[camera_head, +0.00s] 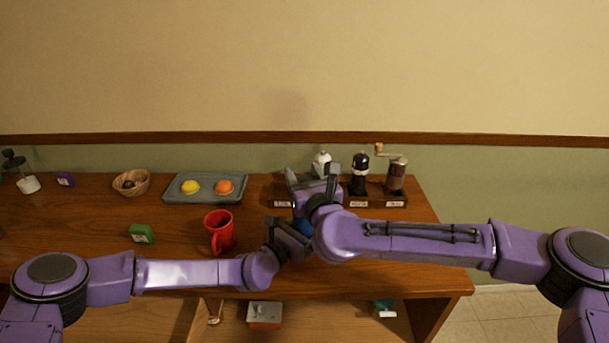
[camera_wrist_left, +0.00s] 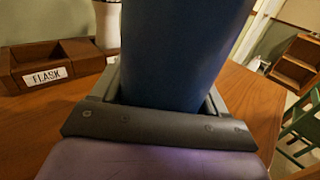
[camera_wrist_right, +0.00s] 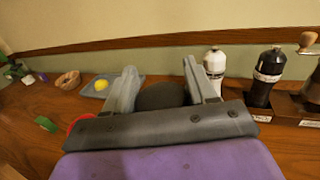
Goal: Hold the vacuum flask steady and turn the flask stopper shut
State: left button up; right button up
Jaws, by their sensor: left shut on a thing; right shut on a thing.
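The vacuum flask (camera_wrist_left: 180,50) is a blue cylinder that fills the middle of the left wrist view. In the head view only a small blue part of the flask (camera_head: 303,226) shows between my arms. My left gripper (camera_head: 291,236) is shut around its body. My right gripper (camera_head: 314,186) is above it, shut on the dark rounded flask stopper (camera_wrist_right: 162,95), which shows between the fingers in the right wrist view. The joint between stopper and flask is hidden, so I cannot tell how far the stopper is turned.
A wooden holder labelled FLASK (camera_wrist_left: 46,75) stands behind. A white shaker (camera_head: 321,164), a black mill (camera_head: 360,173) and a crank grinder (camera_head: 396,175) stand at the back. A red mug (camera_head: 219,230), a green box (camera_head: 142,233), a grey tray (camera_head: 205,197) and a basket (camera_head: 131,182) are left.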

jog(key=n+g+y, duration=0.1)
jog(key=n+y, duration=0.1)
jog(key=n+g+y, duration=0.2)
jog(key=y, duration=0.1)
jog(key=shift+a, duration=0.1)
jog(key=n+g+y, duration=0.4)
jog(key=g+y, duration=0.1)
jog(key=shift+s+a+n, duration=0.25)
jog(key=shift+s+n, duration=0.05)
pick_arm(q)
jog(key=shift+d, duration=0.1)
pick_arm(e)
jog(key=n+g, duration=0.1)
jog(key=g, duration=0.1)
jog(key=n+g+y, duration=0.1)
jog(key=n+g, duration=0.1)
jog(key=g, duration=0.1)
jog(key=n+g+y, duration=0.1)
jog(key=g, duration=0.1)
jog(key=shift+s+a+n, duration=0.2)
jog(key=shift+s+n, duration=0.1)
jog(key=shift+s, duration=0.05)
jog(key=shift+s+n+g, duration=0.2)
jog(key=shift+n+g, duration=0.75)
jog(key=shift+g, duration=0.6)
jog(key=shift+s+n+g, duration=0.15)
jog(key=shift+n+g, duration=0.8)
jog(key=shift+g, duration=0.6)
jog(key=shift+s, duration=0.1)
jog(key=o, duration=1)
